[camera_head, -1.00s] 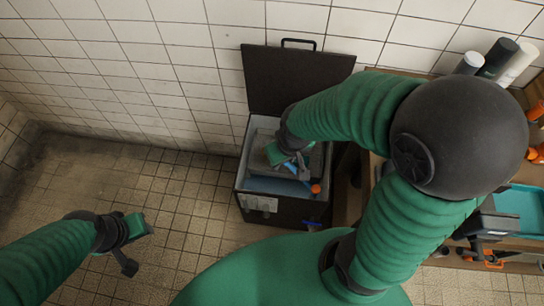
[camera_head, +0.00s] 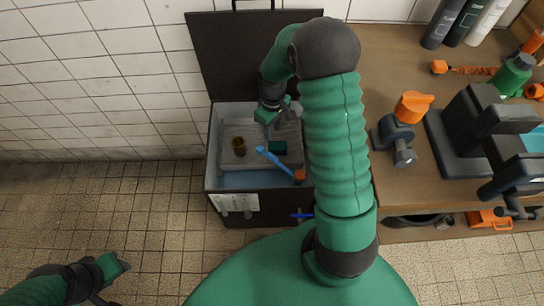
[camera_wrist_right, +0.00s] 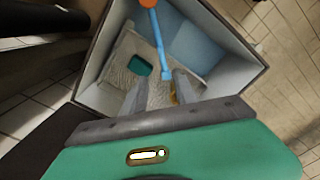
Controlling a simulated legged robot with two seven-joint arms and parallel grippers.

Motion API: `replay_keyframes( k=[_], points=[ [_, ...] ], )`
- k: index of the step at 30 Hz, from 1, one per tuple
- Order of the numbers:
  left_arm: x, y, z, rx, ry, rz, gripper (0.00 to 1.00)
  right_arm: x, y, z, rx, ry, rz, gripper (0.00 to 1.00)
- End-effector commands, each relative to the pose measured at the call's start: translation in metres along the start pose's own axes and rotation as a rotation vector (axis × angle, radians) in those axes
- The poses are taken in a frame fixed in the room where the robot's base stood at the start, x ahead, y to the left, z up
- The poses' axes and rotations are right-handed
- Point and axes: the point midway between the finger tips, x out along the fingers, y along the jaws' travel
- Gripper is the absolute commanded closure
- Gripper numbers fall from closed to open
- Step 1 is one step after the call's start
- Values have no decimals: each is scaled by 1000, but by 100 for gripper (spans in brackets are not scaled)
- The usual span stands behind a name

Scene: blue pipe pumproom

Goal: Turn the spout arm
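A blue rod with an orange end (camera_head: 275,159) lies slanted in the open dark box (camera_head: 262,208); it also shows in the right wrist view (camera_wrist_right: 158,38). It may be the spout arm, but I cannot tell for sure. My right gripper (camera_head: 278,112) is over the back part of the box. In the right wrist view its two fingers (camera_wrist_right: 160,92) are apart with nothing held between them, pointing toward the rod's blue end. My left gripper (camera_head: 115,284) is at the lower left over the floor, its fingers apart and empty.
The raised lid (camera_head: 232,60) stands behind. A wooden bench (camera_head: 385,65) at right carries an orange-handled valve (camera_head: 405,125) and bottles (camera_head: 470,22). Floor at left is clear.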

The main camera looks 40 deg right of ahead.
Motion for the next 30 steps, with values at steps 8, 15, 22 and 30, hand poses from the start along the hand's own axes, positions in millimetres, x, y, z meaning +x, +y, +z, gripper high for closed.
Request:
replay_keyframes(
  k=[8, 15, 22, 30],
  points=[
    [23, 0, 6, -1, 0, 0, 64, 74, -2, 0, 0, -3, -2, 65],
    [40, 0, 10, 0, 0, 0, 64, 132, -1, 1, 0, -3, -2, 65],
    [45, 0, 11, 0, 0, 0, 64, 154, -1, 0, 0, 0, 0, 65],
    [45, 0, 11, 0, 0, 0, 64, 154, -1, 0, 1, 1, 0, 68]
  ],
)
